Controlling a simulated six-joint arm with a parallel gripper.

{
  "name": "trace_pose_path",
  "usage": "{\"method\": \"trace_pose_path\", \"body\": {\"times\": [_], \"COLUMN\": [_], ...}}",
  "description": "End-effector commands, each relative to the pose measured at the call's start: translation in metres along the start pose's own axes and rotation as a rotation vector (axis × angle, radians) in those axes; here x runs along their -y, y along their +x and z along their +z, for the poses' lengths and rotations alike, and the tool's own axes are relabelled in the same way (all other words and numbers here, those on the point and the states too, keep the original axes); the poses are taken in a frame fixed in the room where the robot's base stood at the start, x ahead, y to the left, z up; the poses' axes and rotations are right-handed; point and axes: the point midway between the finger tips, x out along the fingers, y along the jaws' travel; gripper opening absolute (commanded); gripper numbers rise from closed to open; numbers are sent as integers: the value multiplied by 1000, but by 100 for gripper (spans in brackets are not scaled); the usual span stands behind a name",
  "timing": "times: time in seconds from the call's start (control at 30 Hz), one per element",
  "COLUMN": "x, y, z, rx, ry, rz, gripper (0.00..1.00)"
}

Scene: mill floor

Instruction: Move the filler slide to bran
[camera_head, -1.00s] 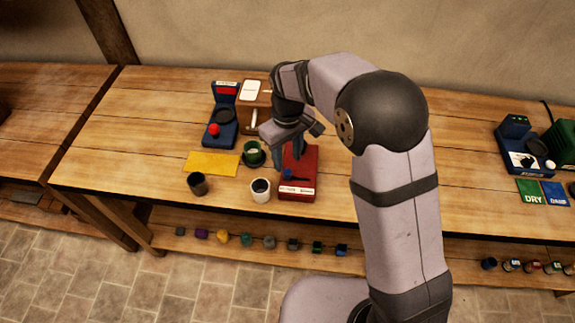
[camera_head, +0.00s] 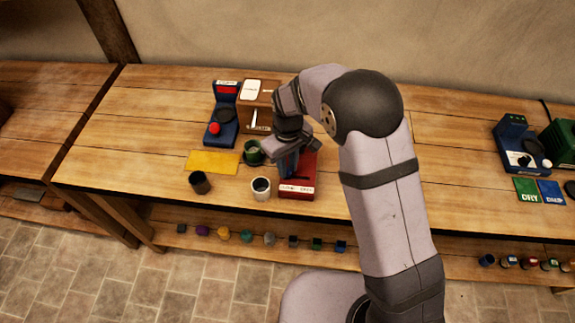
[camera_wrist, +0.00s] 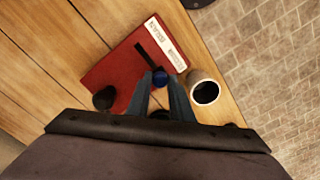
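The filler is a red box (camera_head: 311,163) on the bench, with a white label strip (camera_head: 297,189) along its front. It also shows in the wrist view (camera_wrist: 115,66), where a dark slot (camera_wrist: 149,50) runs beside the strip. The blue slide knob (camera_wrist: 160,77) sits at the slot's lower end in the wrist view, the left end in the head view. The label words are too small to read surely. My gripper (camera_wrist: 160,86) points down over the filler with its fingers apart, one each side of the knob. I see no clear contact. In the head view my gripper (camera_head: 287,172) hides the knob.
A white cup (camera_head: 261,189) stands close left of the filler. A dark cup (camera_head: 200,183), a green cup (camera_head: 252,152) and a yellow mat (camera_head: 212,162) lie farther left. A blue device with a red knob (camera_head: 221,128) and a brown box (camera_head: 257,117) stand behind.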

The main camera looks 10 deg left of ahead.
Motion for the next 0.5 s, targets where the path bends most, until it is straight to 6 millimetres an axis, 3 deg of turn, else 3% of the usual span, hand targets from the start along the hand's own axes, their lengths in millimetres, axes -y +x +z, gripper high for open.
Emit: {"method": "trace_pose_path", "body": {"times": [0.17,0.5], "x": [-6,-45], "y": [0,0], "z": [5,44], "rx": [0,0], "ry": [4,3], "rz": [-1,0], "gripper": [0,0]}}
